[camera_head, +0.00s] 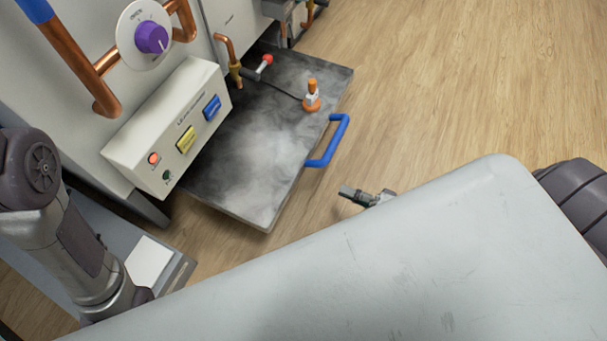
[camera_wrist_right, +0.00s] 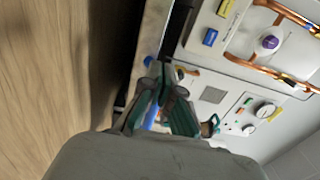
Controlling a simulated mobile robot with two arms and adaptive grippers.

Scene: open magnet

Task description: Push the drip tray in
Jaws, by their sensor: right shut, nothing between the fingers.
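The drip tray (camera_head: 240,150) is a dark grey, smoky-patterned slab extending out of the machine's base, low above the floor. Its blue handle (camera_head: 336,142) is on the outer edge, facing right. My right gripper (camera_head: 346,193) is just below the handle in the head view, apart from it there, and partly hidden by my pale body part. In the wrist view the gripper (camera_wrist_right: 160,72) is shut and empty, with blue handle parts (camera_wrist_right: 151,118) showing behind the fingers. Contact cannot be told. My left arm is at the left; its gripper is out of view.
A control box (camera_head: 168,128) with blue and yellow buttons overhangs the tray's left side. An orange-and-white fitting (camera_head: 311,96) and a red-tipped valve (camera_head: 265,62) show over the tray. Copper pipes and a purple knob (camera_head: 151,37) are on the machine. Wooden floor (camera_head: 450,80) at right is clear.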

